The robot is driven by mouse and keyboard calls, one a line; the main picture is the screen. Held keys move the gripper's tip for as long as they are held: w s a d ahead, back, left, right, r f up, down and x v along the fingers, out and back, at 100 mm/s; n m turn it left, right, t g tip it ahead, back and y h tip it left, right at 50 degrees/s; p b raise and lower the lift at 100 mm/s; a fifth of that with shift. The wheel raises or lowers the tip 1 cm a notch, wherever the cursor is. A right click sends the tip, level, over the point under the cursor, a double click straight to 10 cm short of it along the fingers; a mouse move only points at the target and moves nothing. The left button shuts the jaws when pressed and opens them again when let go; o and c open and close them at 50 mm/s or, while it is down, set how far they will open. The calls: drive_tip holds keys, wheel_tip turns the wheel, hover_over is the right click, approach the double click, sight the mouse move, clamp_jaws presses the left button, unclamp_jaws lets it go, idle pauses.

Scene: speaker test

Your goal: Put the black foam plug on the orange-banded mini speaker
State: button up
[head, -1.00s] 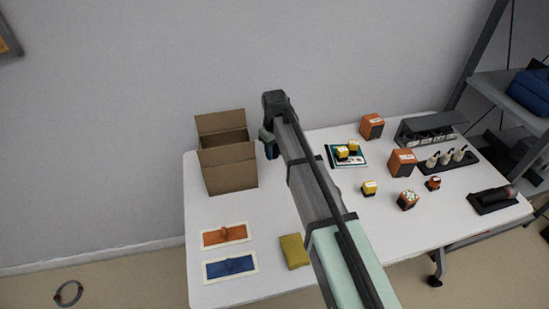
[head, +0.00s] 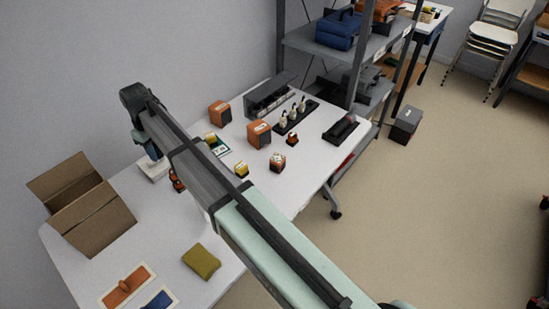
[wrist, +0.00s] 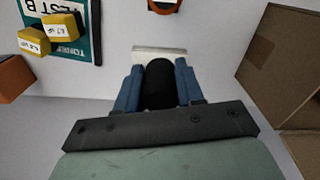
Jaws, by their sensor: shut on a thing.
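My gripper (wrist: 158,82) has blue fingers shut on the black foam plug (wrist: 160,88), which stands between them in the wrist view. In the head view my gripper (head: 151,150) is at the far side of the table, right of the cardboard box; the plug is not clear there. A dark thing with an orange band (wrist: 165,6), probably the orange-banded mini speaker, is cut off at the wrist view's top edge, apart from the plug. In the head view a small orange and dark thing (head: 177,180) shows beside my arm, partly hidden.
A white block (wrist: 160,53) lies just beyond the plug. The open cardboard box (head: 92,210) is close by. Yellow labelled blocks (wrist: 62,25) sit on a teal card (wrist: 92,40). Orange boxes (head: 259,135), a dark rack (head: 270,92) and an olive pouch (head: 201,261) are also on the table.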

drive_tip(key=w+d+r+m, duration=0.2)
drive_tip(key=w+d, duration=0.4)
drive_tip(key=d, duration=0.5)
wheel_tip(320, 180, up, 3)
drive_tip(key=n, duration=0.2)
hover_over(279, 158)
drive_tip(key=shift+s+f, duration=0.1)
drive_tip(key=shift+f, duration=4.8)
drive_tip(key=o, duration=1)
drive_tip(key=shift+f, duration=0.1)
